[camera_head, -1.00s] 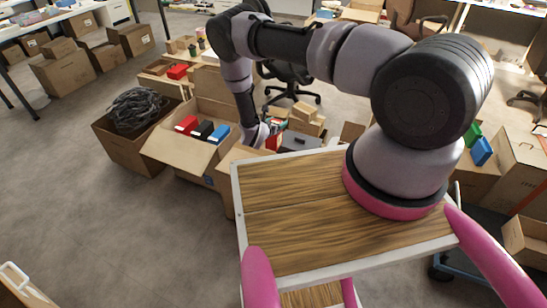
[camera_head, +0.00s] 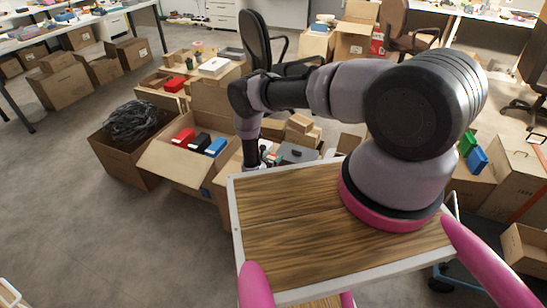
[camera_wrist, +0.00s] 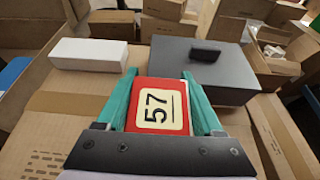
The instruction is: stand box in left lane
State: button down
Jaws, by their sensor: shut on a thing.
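My gripper (camera_wrist: 159,76) is shut on a red box with a cream label reading 57 (camera_wrist: 157,105); its teal fingers press on the left and right sides. In the head view my gripper (camera_head: 256,161) is small and partly hidden, beside a dark grey box (camera_head: 297,152). In the wrist view the dark grey box (camera_wrist: 225,83) lies just beyond and right of the red box, and a white box (camera_wrist: 90,54) lies to the left. Both rest on brown cardboard (camera_wrist: 65,103). I cannot tell whether the red box touches anything below. No left lane can be made out for certain.
An open carton (camera_head: 165,161) at left holds upright red (camera_head: 183,136), black (camera_head: 200,142) and blue (camera_head: 215,147) boxes. A carton of black cable (camera_head: 131,121) stands beside it. An office chair (camera_head: 256,42) stands behind. Grey floor (camera_head: 110,235) is clear at front left.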

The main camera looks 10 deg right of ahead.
jog(key=shift+f, duration=0.15)
jog(key=shift+c, duration=0.2)
grip_release()
jog(key=shift+s+a+r, duration=0.1)
jog(key=shift+r, duration=0.15)
jog(key=v, duration=1.1)
jog(key=shift+s, duration=0.3)
